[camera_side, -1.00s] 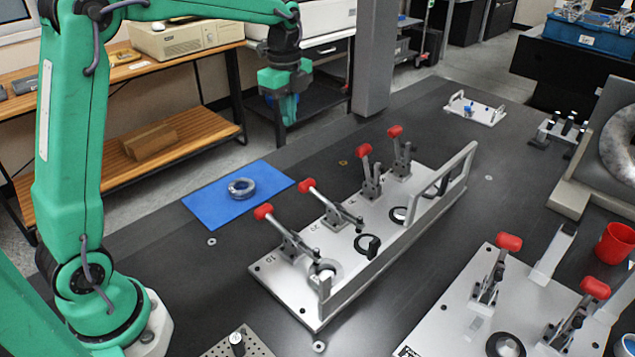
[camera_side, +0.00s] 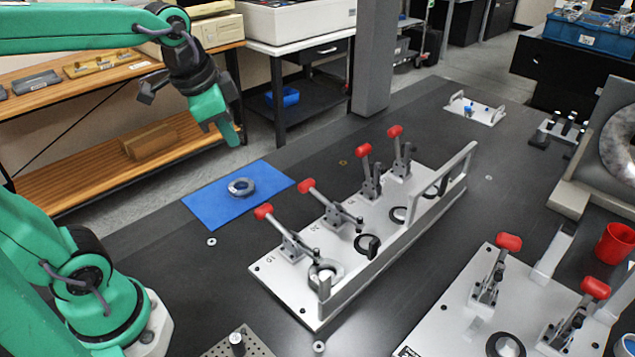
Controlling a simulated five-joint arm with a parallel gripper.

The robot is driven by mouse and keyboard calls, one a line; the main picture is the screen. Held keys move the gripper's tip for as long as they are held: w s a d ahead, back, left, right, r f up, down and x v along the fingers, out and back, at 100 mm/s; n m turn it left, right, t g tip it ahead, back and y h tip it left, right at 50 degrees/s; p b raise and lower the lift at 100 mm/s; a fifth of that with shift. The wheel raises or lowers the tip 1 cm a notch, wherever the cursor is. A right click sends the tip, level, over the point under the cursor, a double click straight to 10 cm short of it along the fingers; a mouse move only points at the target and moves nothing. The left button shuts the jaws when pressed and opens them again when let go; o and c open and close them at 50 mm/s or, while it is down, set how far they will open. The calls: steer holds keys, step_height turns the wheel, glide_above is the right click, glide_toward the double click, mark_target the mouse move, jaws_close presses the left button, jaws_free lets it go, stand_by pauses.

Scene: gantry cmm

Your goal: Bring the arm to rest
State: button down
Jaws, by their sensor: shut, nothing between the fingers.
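My gripper (camera_side: 222,131) is the green end of my arm, in the upper left of the side view. It hangs in the air above and behind the blue mat (camera_side: 212,208), tilted down to the right. Its fingers look shut, with nothing between them, and it appears to touch nothing. My green arm reaches in from the left edge of the picture. Part of the arm is out of view there.
A grey ring (camera_side: 241,187) lies on the blue mat. A fixture plate (camera_side: 317,310) with several red-handled clamps stands in the middle. A second clamp plate (camera_side: 440,335) is at lower right, with a red cup (camera_side: 614,243) behind it. A grey column (camera_side: 374,60) rises at the back.

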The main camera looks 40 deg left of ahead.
steer(key=s+d+f+n+t, duration=0.1)
steer(key=s+f+n, duration=0.2)
steer(key=s+n, duration=0.2)
steer(key=shift+s+t, duration=0.3)
steer(key=shift+s, duration=0.7)
steer(key=shift+d, duration=0.1)
